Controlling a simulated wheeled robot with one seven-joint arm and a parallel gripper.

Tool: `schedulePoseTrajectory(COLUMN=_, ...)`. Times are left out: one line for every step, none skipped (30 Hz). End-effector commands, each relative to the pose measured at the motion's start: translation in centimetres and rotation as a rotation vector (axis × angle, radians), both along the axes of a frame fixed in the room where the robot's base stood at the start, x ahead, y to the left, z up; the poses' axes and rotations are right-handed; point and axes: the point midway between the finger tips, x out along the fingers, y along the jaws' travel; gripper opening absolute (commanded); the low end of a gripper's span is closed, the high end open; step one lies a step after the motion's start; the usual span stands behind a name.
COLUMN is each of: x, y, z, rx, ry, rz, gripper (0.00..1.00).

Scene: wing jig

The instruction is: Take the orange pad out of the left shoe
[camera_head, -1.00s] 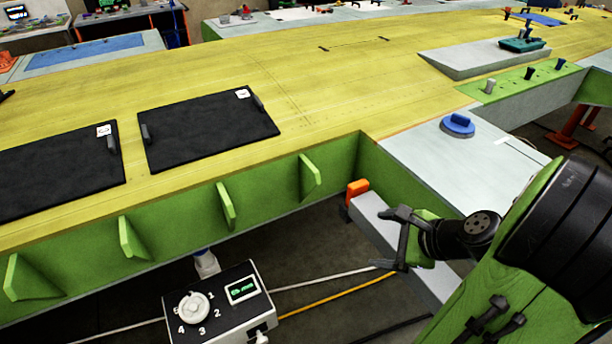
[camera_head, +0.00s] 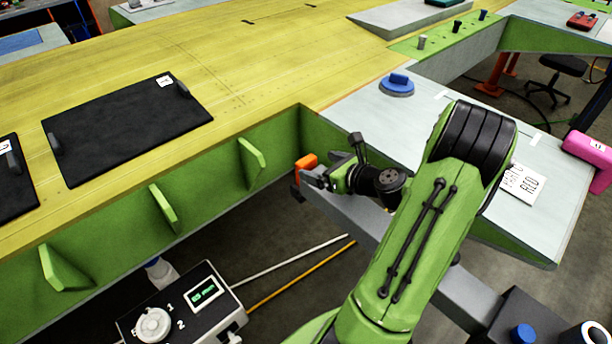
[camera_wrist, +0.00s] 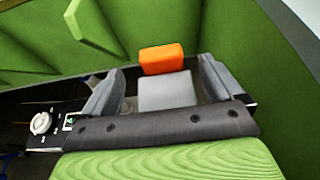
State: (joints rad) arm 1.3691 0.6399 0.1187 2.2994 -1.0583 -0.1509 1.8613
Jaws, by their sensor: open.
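The orange pad (camera_head: 306,161) sits at the far end of a grey beam (camera_head: 345,209), in a dark holder (camera_head: 296,189) beside the green wing panel. In the wrist view the orange pad (camera_wrist: 161,58) is ahead of my gripper (camera_wrist: 163,88), centred between its two fingers, with the grey beam top (camera_wrist: 168,91) below it. My gripper (camera_head: 334,165) is open and empty, just right of the pad in the head view. I cannot tell whether a finger touches the pad. Most of the holder is hidden.
Green ribs (camera_head: 165,207) stick out of the wing's side wall. A control box with a dial (camera_head: 185,303) stands below left. A grey table (camera_head: 428,128) with a blue knob (camera_head: 397,85) lies behind my arm. Cables run across the floor.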

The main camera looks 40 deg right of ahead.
Motion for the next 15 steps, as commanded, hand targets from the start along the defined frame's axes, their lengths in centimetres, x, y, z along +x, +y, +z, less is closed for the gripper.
schedulePoseTrajectory(x=1.0, y=0.1, z=-0.6, rx=-0.002, ry=-0.001, rz=0.005, gripper=0.94)
schedulePoseTrajectory(x=1.5, y=0.1, z=-0.8, rx=-0.001, ry=-0.001, rz=0.006, gripper=0.94)
schedulePoseTrajectory(x=2.1, y=0.1, z=-1.0, rx=-0.001, ry=0.001, rz=0.005, gripper=0.94)
schedulePoseTrajectory(x=2.4, y=0.1, z=-1.1, rx=-0.001, ry=0.0, rz=0.004, gripper=0.94)
schedulePoseTrajectory(x=2.7, y=0.1, z=-1.2, rx=0.0, ry=0.0, rz=0.003, gripper=0.94)
schedulePoseTrajectory(x=2.9, y=0.1, z=-1.2, rx=0.0, ry=0.0, rz=0.002, gripper=0.94)
schedulePoseTrajectory(x=2.9, y=0.0, z=-1.2, rx=-0.001, ry=0.0, rz=0.001, gripper=0.94)
schedulePoseTrajectory(x=2.9, y=0.0, z=-1.2, rx=-0.001, ry=0.0, rz=0.0, gripper=0.94)
schedulePoseTrajectory(x=2.9, y=0.0, z=-1.2, rx=-0.001, ry=0.0, rz=0.0, gripper=0.94)
schedulePoseTrajectory(x=2.9, y=0.0, z=-1.2, rx=-0.001, ry=0.0, rz=0.0, gripper=0.94)
schedulePoseTrajectory(x=2.9, y=0.0, z=-1.2, rx=-0.001, ry=0.001, rz=0.0, gripper=0.94)
schedulePoseTrajectory(x=2.9, y=0.0, z=-1.2, rx=-0.001, ry=0.001, rz=0.0, gripper=0.92)
schedulePoseTrajectory(x=2.9, y=0.0, z=-1.2, rx=-0.001, ry=0.001, rz=0.0, gripper=0.88)
schedulePoseTrajectory(x=2.8, y=0.0, z=-1.2, rx=-0.001, ry=0.001, rz=0.001, gripper=0.83)
schedulePoseTrajectory(x=2.8, y=0.0, z=-1.2, rx=-0.001, ry=0.001, rz=0.001, gripper=0.77)
